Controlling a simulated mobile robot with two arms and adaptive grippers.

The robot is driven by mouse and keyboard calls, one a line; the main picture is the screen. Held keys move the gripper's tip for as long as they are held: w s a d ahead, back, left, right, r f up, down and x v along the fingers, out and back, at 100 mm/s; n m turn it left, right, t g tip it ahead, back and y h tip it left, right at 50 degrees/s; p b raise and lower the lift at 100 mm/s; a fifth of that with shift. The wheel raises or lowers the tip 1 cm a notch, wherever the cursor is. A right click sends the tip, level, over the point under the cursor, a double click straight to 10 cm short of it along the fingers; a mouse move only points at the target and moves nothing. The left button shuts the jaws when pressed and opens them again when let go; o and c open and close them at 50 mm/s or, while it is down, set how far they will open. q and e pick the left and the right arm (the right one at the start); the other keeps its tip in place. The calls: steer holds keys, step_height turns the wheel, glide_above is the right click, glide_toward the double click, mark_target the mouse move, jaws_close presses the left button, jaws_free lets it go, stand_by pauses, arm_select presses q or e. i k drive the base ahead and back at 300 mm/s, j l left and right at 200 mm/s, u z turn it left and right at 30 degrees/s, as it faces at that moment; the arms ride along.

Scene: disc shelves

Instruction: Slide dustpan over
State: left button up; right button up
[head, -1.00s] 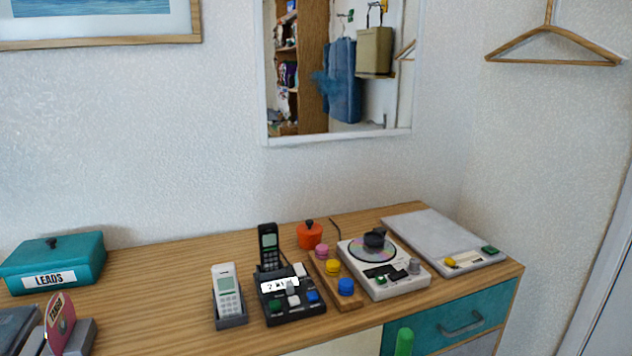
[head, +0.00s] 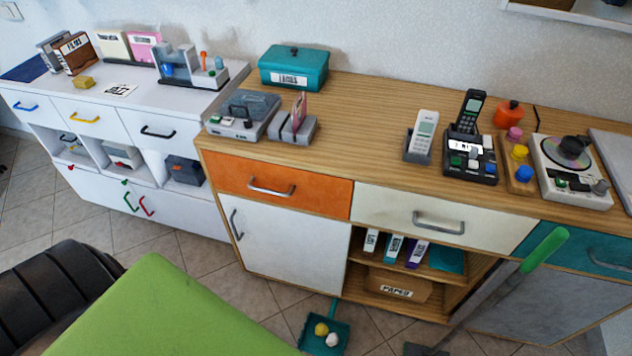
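A teal dustpan (head: 309,336) lies on the tiled floor at the bottom of the head view, in front of the wooden cabinet. Its thin handle points up toward the cabinet, and its lower edge is cut off by the frame. A yellow ball (head: 321,328) and a white ball (head: 332,339) are in it. Neither of my grippers is in view.
A broom-like tool with a green grip (head: 545,249) slants across the cabinet front at right. A large green surface (head: 170,320) and a dark ribbed shape (head: 60,290) fill the lower left. Tiled floor (head: 262,297) shows left of the dustpan.

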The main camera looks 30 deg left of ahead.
mark_target(309, 342)
steer(key=k+j+u, duration=0.1)
steer(key=k+u, duration=0.15)
steer(key=k, duration=0.25)
steer(key=k+j+u, duration=0.25)
steer(key=k, duration=0.25)
steer(key=l, duration=0.1)
